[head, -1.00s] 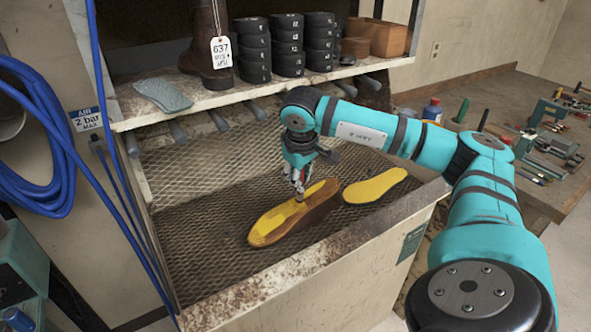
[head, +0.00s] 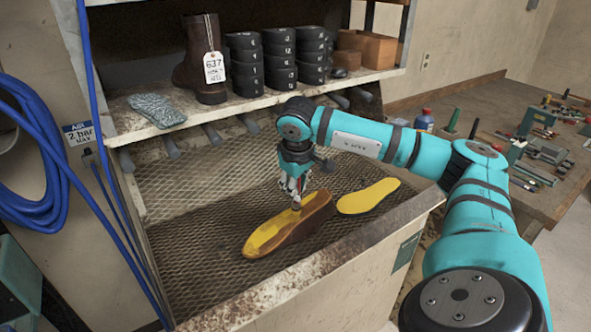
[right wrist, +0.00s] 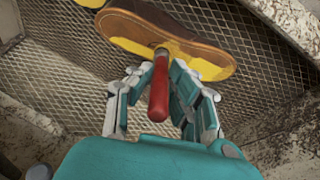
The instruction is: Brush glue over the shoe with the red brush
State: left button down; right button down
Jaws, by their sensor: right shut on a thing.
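The brown shoe (head: 288,223) lies sole up on the mesh of the bench; much of its sole is yellow, with a brown patch. It also shows in the right wrist view (right wrist: 195,48). My right gripper (head: 296,193) is over the shoe, pointing down, shut on the red brush (right wrist: 158,88). The brush's red handle shows between the fingers in the right wrist view, and its tip is at the sole; I cannot tell how firmly it touches. A separate yellow sole piece (head: 368,196) lies right of the shoe on the mesh. My left gripper is not in view.
A shelf (head: 225,108) above the mesh holds a tagged brown boot (head: 200,75), stacked black pieces (head: 280,58) and a grey pad (head: 157,109). A blue hose (head: 45,165) hangs left. A cluttered workbench (head: 490,115) stands right. The mesh left of the shoe is clear.

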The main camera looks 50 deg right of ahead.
jog(key=shift+f, duration=0.15)
dwell(0.3)
jog(key=shift+d, duration=0.1)
jog(key=shift+w+d, duration=0.1)
jog(key=shift+d, duration=0.25)
jog(key=shift+s+d+r+p, duration=0.4)
jog(key=shift+d+r+p, duration=0.2)
jog(key=shift+d, duration=0.25)
